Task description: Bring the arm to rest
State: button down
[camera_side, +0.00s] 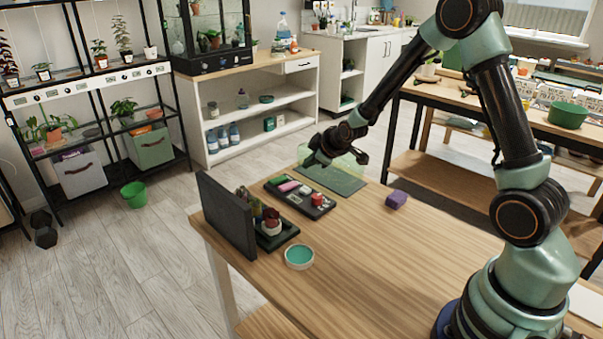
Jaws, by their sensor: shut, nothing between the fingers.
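My arm, green and black, rises from the right front of the wooden table (400,265) and reaches over to its far edge. My gripper (318,158) is shut and empty. It hangs above the far end of the table, over or in front of a pale green see-through object (348,160) and a dark green mat (340,183). I cannot tell how far the gripper is from them. The fingertips are small and dark here.
A dark tray (325,208) holds several small coloured items. A purple block (396,199) lies right of it. A teal-topped round dish (299,257) sits near the front left, beside an upright dark panel (226,215) and a potted cactus (271,222). The table's middle is clear.

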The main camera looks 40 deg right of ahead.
jog(key=s+a+r+m+g+y, duration=0.1)
jog(key=s+a+r+m, duration=0.1)
jog(key=s+a+r, duration=0.3)
jog(key=s+a+r+m+g, duration=0.1)
jog(key=s+a+r, duration=0.1)
jog(key=s+r, duration=0.4)
jog(key=s+a+r+m, duration=0.1)
jog(key=s+a+r, duration=0.1)
jog(key=s, duration=0.4)
jog(key=s+a+r+m+g+y, duration=0.1)
jog(key=s+a+r, duration=0.1)
jog(key=s, duration=0.4)
jog(key=shift+s+a+r+m, duration=0.15)
jog(key=shift+s+r+m, duration=0.1)
jog(key=shift+s+m, duration=0.15)
